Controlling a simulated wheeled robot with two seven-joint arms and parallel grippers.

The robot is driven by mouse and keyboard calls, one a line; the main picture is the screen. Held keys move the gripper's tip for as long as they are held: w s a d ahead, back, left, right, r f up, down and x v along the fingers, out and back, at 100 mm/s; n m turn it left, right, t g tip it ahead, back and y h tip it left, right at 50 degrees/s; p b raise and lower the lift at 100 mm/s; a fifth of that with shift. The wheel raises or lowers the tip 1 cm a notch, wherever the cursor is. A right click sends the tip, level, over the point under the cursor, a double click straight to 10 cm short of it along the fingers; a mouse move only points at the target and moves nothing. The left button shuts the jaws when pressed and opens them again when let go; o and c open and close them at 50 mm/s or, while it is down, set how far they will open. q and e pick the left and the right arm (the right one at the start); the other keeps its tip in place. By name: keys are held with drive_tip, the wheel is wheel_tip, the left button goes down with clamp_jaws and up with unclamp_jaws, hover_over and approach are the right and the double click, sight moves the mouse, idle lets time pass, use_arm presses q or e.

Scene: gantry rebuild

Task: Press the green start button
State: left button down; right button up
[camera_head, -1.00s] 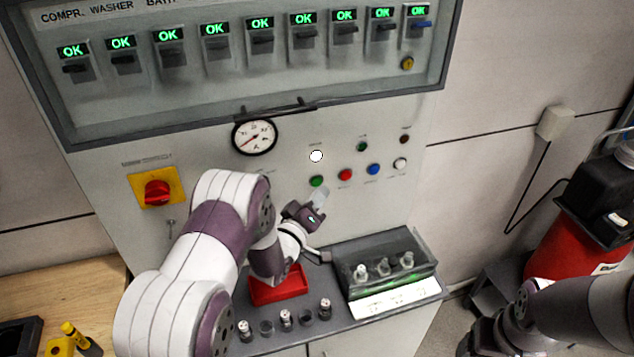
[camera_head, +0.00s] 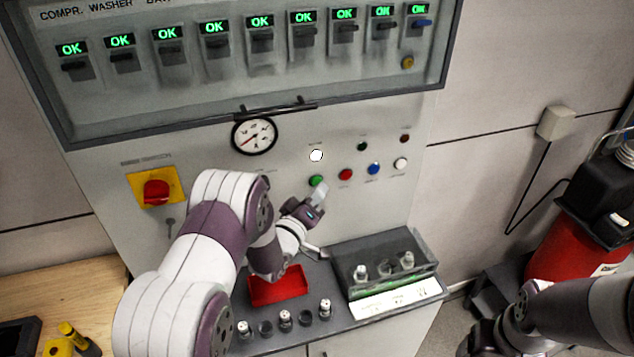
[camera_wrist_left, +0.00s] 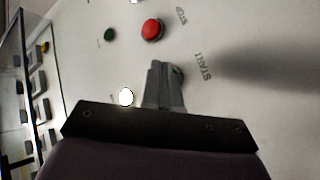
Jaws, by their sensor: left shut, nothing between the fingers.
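The green start button (camera_head: 316,181) is on the grey front panel, left of the red button (camera_head: 345,174). My left gripper (camera_head: 321,192) is shut and empty, its fingertips just below and right of the green button in the head view. Whether the tips touch the button cannot be told. My right arm is at the lower right; its gripper's fingers are not seen.
A blue button (camera_head: 373,169), a white button (camera_head: 400,164) and a lit white lamp (camera_head: 316,156) are close by. A gauge (camera_head: 254,136) and a red-yellow rotary switch (camera_head: 157,190) sit left. Below are a red tray (camera_head: 279,288) and a shelf with small fittings.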

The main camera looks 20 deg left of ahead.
use_arm(q)
drive_tip(key=shift+w+a, duration=0.25)
drive_tip(key=shift+w, duration=0.05)
idle(0.6)
drive_tip(key=shift+s+d, duration=0.45)
drive_tip(key=shift+s, duration=0.2)
drive_tip(key=shift+s, duration=0.1)
drive_tip(key=s+d, duration=0.1)
drive_tip(key=s, duration=0.1)
drive_tip(key=s+d, duration=0.1)
drive_tip(key=s, duration=0.1)
drive_tip(key=shift+d+p, duration=0.3)
drive_tip(key=shift+d, duration=0.1)
idle(0.5)
